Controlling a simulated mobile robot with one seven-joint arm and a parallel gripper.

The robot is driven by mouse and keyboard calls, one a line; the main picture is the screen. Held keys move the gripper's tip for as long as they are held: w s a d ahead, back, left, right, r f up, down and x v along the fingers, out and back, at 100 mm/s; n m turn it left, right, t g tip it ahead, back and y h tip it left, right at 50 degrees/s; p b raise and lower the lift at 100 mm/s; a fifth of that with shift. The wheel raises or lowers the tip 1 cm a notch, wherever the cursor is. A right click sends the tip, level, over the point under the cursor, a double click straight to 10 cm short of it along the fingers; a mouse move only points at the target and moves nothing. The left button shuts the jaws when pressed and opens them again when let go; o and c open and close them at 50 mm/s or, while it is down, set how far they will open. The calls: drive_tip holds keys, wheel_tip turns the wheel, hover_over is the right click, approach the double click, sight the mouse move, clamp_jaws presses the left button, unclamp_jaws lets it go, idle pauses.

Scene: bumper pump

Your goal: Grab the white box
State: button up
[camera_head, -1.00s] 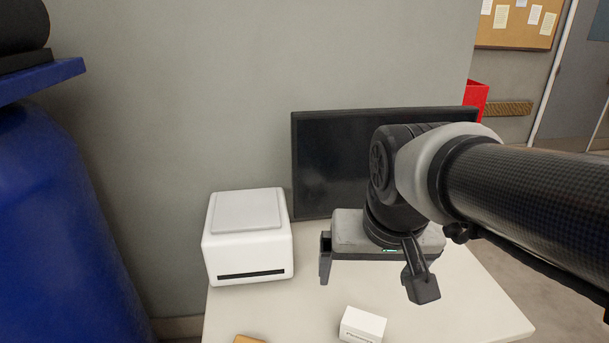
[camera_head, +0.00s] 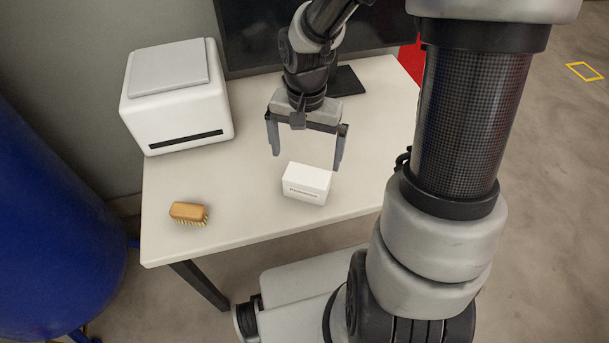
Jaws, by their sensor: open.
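The small white box (camera_head: 306,184) with dark lettering on its front lies on the light table, right of its middle and near the front edge. My gripper (camera_head: 306,162) is open and empty, pointing down, with its two fingers spread wide. In the picture its fingertips are just above and behind the box, the left one left of the box and the right one near its back right corner. I cannot tell the exact height of the gripper over the table. The box looks free of the fingers.
A white printer-like machine (camera_head: 176,95) stands at the table's back left. A wooden brush (camera_head: 189,213) lies at the front left. A dark monitor (camera_head: 252,40) stands behind my gripper. A blue barrel (camera_head: 50,215) is left of the table (camera_head: 240,205). The tabletop between brush and box is clear.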

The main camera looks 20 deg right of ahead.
sight(306, 176)
wheel_tip(306, 176, down, 8)
drive_tip(key=shift+r+b, duration=0.2)
drive_tip(key=shift+b, duration=0.7)
drive_tip(key=shift+w+d+f+b, duration=0.15)
drive_tip(key=shift+f+b, duration=0.3)
drive_tip(key=shift+f, duration=0.9)
drive_tip(key=shift+d+f+b, duration=0.1)
drive_tip(key=shift+f+b, duration=0.35)
drive_tip(key=shift+f, duration=0.9)
drive_tip(key=c, duration=1)
